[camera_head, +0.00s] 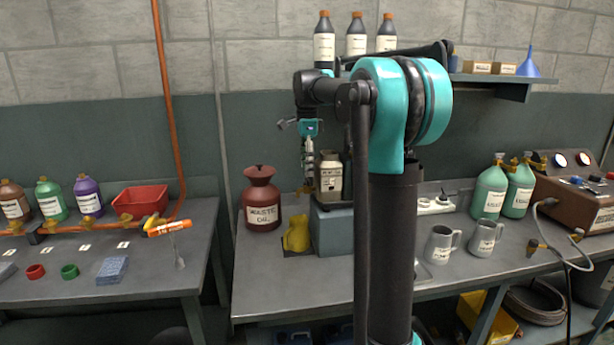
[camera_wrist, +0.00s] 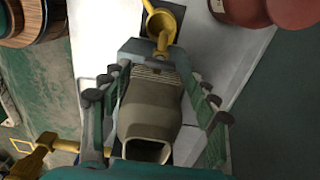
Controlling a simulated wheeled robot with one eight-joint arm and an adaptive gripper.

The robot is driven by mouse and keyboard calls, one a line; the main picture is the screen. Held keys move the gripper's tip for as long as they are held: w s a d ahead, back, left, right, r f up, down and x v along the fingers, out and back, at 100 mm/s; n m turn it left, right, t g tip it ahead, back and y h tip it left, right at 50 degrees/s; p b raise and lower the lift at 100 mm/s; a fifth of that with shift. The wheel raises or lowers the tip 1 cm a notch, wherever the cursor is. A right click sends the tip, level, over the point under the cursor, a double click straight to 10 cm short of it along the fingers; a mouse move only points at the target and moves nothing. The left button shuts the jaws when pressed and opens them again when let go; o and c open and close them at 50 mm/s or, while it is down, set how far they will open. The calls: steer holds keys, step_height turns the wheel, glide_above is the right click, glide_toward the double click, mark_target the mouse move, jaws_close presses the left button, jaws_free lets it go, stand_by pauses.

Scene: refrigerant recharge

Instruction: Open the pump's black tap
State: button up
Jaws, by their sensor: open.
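A blue-grey box (camera_head: 333,232) stands on the bench in the head view, with a beige, labelled container (camera_head: 331,178) on top. I cannot tell which part is the pump, and I cannot make out a black tap. My gripper (camera_head: 308,175) hangs pointing down just left of the beige container. In the wrist view my gripper (camera_wrist: 160,95) is open, its fingers either side of a beige, square-mouthed body (camera_wrist: 150,108). Contact is unclear. A yellow piece (camera_wrist: 163,22) lies beyond the fingertips. My arm hides part of the box's right side.
A red waste-oil can (camera_head: 261,200) stands left of the box. A yellow object (camera_head: 297,234) sits at the box's front left. Grey mugs (camera_head: 440,245) and green cylinders (camera_head: 489,190) stand to the right. The bench front left of my arm is clear.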

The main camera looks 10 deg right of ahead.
mark_target(307, 179)
steer(key=shift+f, duration=1.85)
steer(key=shift+c, duration=0.4)
steer(key=c, duration=1.1)
steer(key=shift+n, duration=2.9)
steer(key=o, duration=1.2)
